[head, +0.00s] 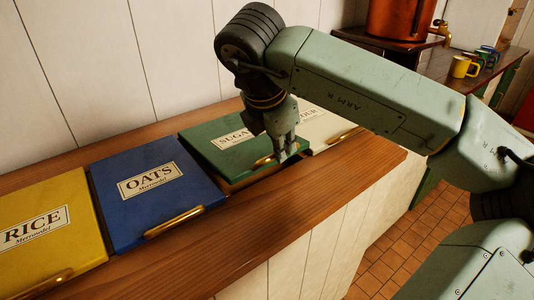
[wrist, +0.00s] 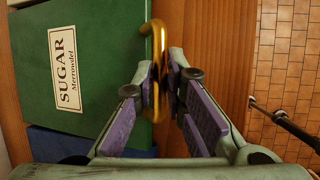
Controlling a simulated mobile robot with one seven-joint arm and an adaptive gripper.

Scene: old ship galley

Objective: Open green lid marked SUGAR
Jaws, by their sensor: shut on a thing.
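The green lid (head: 207,145) marked SUGAR lies in the wooden counter, between the blue lid and a cream lid. It also fills the left of the wrist view (wrist: 108,75). Its brass handle (wrist: 157,60) runs along the lid's front edge. My gripper (head: 283,150) is down at that handle, with its purple-padded fingers (wrist: 164,88) shut around the bar. In the head view a dark gap shows along the lid's front edge, so the lid seems slightly raised there. The fingers hide part of the handle in the head view.
A blue OATS lid (head: 150,207) and a yellow RICE lid (head: 40,250) lie to the left, with brass handles. A cream lid (head: 322,125) lies right, partly hidden by my arm. A copper urn (head: 398,18) and mugs (head: 462,67) stand at the back right.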

